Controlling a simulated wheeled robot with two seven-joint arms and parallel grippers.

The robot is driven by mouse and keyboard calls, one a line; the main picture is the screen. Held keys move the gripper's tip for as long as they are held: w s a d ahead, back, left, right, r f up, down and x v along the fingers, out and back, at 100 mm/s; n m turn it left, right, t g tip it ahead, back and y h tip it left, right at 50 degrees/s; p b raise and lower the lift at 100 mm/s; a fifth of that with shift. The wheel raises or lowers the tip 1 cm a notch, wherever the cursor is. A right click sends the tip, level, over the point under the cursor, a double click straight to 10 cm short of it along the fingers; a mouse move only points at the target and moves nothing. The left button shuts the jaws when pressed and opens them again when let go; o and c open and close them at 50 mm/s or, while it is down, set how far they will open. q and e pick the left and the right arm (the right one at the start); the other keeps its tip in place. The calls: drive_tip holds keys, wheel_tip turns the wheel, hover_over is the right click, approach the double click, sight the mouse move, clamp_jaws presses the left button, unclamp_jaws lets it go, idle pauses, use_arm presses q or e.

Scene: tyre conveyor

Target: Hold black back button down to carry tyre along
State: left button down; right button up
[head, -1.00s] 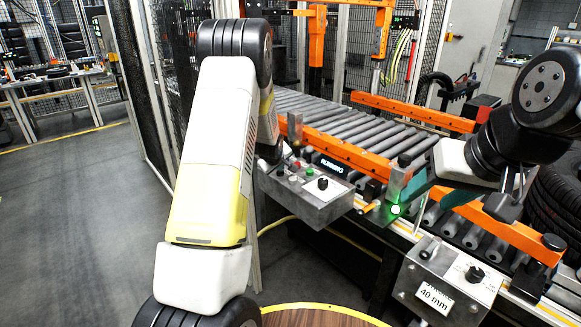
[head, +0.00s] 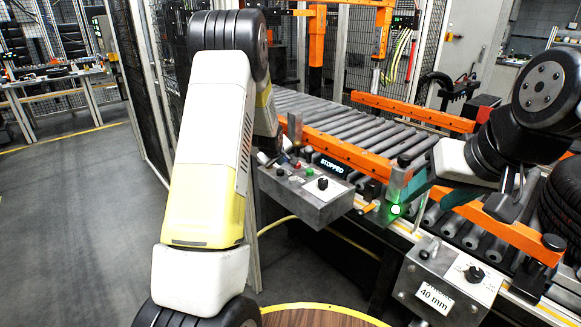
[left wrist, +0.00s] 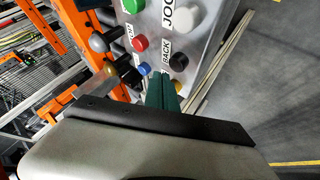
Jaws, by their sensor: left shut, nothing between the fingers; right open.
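The black back button (left wrist: 178,62) sits beside the BACK label on the control box (left wrist: 207,45), which also shows in the head view (head: 318,207). My left gripper (left wrist: 162,88) is shut and empty, its green fingertips right at the label and the button's edge. I cannot tell whether they touch the button. In the head view my left arm partly hides that end of the box. The tyre (head: 567,205) is at the right edge, partly cut off and partly behind my right arm. My right gripper (head: 437,194) is open over the near conveyor rail.
A display (head: 334,166) behind the box reads STOPPED. Red (left wrist: 140,43), blue (left wrist: 145,70) and yellow (left wrist: 178,87) buttons crowd the back button. The roller conveyor (head: 345,125) is bare behind the box. A second box (head: 440,290) reads 40 mm.

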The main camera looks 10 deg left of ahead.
sight(280, 172)
use_arm(q)
drive_tip(key=shift+r, duration=2.2)
drive_tip(key=shift+r, duration=0.15)
drive_tip(key=s+d+r+m+h, duration=0.1)
drive_tip(key=s+d+r+m, duration=0.1)
drive_tip(key=s+r, duration=0.7)
drive_tip(key=s+d+r+m+g, duration=0.1)
drive_tip(key=s+d+r+m, duration=0.1)
drive_tip(key=s, duration=0.9)
drive_tip(key=s+d+r+m+g+h, duration=0.1)
drive_tip(key=s+d+r+m, duration=0.1)
drive_tip(key=s, duration=1)
drive_tip(key=s+d+r+m+g, duration=0.1)
drive_tip(key=s+m, duration=0.3)
drive_tip(key=s, duration=0.7)
drive_tip(key=shift+s+d+r+h, duration=0.15)
drive_tip(key=shift+d+r+h, duration=0.3)
drive_tip(key=shift+r, duration=0.4)
